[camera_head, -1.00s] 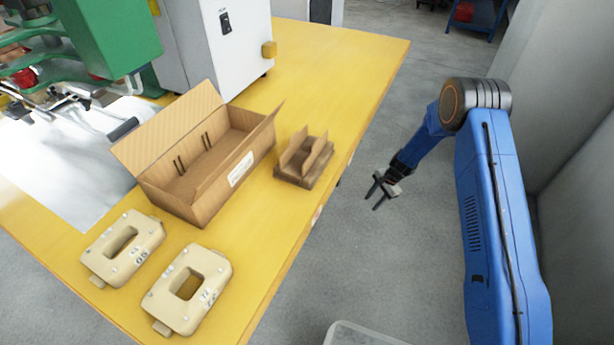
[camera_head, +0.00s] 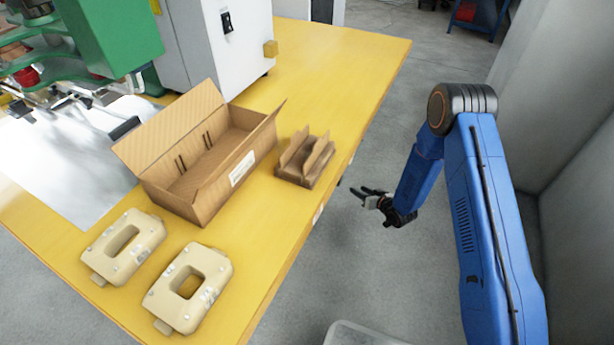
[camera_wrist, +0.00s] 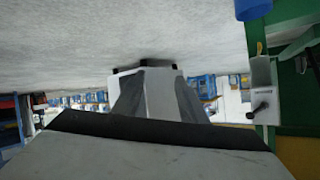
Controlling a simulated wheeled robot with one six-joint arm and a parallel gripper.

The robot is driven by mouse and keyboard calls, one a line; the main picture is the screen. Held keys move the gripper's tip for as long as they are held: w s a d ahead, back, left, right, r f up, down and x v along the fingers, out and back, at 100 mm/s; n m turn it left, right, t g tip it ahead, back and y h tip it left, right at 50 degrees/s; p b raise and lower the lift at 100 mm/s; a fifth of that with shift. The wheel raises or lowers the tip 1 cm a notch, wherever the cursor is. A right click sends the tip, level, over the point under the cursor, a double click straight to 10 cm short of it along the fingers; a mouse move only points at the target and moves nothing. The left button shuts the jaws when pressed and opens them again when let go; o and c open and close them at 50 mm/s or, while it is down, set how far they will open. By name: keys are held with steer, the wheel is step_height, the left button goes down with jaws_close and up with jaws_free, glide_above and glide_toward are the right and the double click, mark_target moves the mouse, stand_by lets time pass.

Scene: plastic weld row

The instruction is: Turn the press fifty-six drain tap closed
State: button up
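My gripper (camera_head: 374,203) hangs over the floor just right of the yellow table's edge, with its fingers apart and nothing between them. In the wrist view its two grey fingers (camera_wrist: 150,85) also stand apart. A pale fitting with a small dark lever (camera_wrist: 258,106) shows at the right of the wrist view, beside a green frame. I cannot tell whether this is the press fifty-six drain tap, or how it is turned. No tap can be made out in the head view.
The yellow table (camera_head: 345,85) carries an open cardboard box (camera_head: 245,172), a small cardboard holder (camera_head: 300,172) and two beige blocks (camera_head: 125,247) with openings. A green machine (camera_head: 115,35) and a white cabinet (camera_head: 235,60) stand behind. A grey wall (camera_head: 575,220) is close on the right.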

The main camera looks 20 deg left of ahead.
steer(key=s+a+r+n+g+y, duration=0.4)
steer(key=s+r+y, duration=0.3)
steer(key=s+r, duration=0.45)
steer(key=w+a, duration=0.1)
steer(key=a, duration=0.8)
steer(key=w+a+f+t, duration=0.1)
steer(key=a, duration=0.7)
steer(key=shift+w+a+f, duration=0.3)
steer(key=shift+w+a, duration=0.05)
steer(key=shift+w, duration=0.05)
jaws_close()
